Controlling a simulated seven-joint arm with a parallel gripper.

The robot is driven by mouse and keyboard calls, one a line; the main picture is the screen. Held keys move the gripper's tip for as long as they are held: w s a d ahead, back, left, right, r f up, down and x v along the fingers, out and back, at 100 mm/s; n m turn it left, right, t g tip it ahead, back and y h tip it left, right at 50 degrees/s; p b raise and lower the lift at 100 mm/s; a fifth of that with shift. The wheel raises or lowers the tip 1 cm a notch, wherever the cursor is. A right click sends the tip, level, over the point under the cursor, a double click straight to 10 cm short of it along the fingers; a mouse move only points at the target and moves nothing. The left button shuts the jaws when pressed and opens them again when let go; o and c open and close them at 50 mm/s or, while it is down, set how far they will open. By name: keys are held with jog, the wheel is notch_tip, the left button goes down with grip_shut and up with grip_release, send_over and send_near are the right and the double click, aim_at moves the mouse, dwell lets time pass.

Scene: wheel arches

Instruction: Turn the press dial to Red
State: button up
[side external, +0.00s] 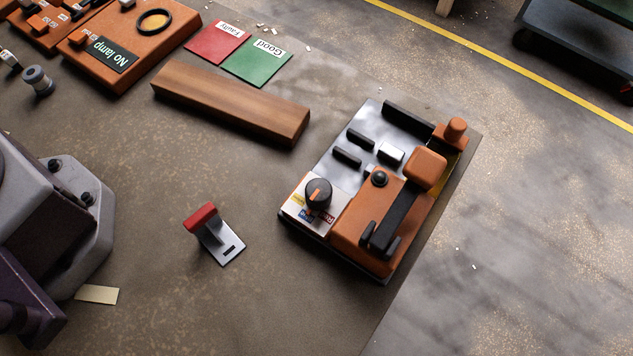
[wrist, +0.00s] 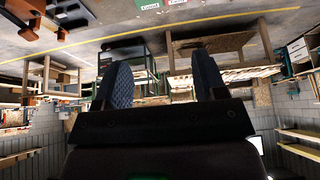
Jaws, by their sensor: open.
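The press (side external: 395,205) is an orange and black device on a shiny metal plate, right of centre in the side external view. Its dial (side external: 318,193) is a round black knob with an orange pointer, on a white label at the plate's left corner. The label carries coloured patches, among them a red one (side external: 325,217) reading "Red", a blue and a yellow one. The pointer seems to face the label's lower edge; its exact setting is hard to tell. My gripper (wrist: 167,85) shows only in the wrist view, open and empty, its fingers apart and away from the press.
A wooden block (side external: 230,103) lies behind the press to the left. A small red-handled switch (side external: 213,234) stands left of the dial. Red "Faulty" (side external: 217,42) and green "Good" (side external: 257,62) mats lie at the back. Bare table surrounds the dial's left side.

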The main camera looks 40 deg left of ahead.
jog(key=w+d+f+m+g, duration=0.3)
jog(key=d+f, duration=0.2)
jog(key=f, duration=0.1)
jog(key=m+g+h, duration=0.2)
jog(key=m+h, duration=0.3)
jog(key=m, duration=0.8)
send_near(317, 189)
jog(key=shift+m, duration=0.3)
jog(key=x, duration=1)
jog(key=shift+d+f, duration=0.1)
jog(key=shift+f, duration=0.1)
jog(key=c, duration=0.9)
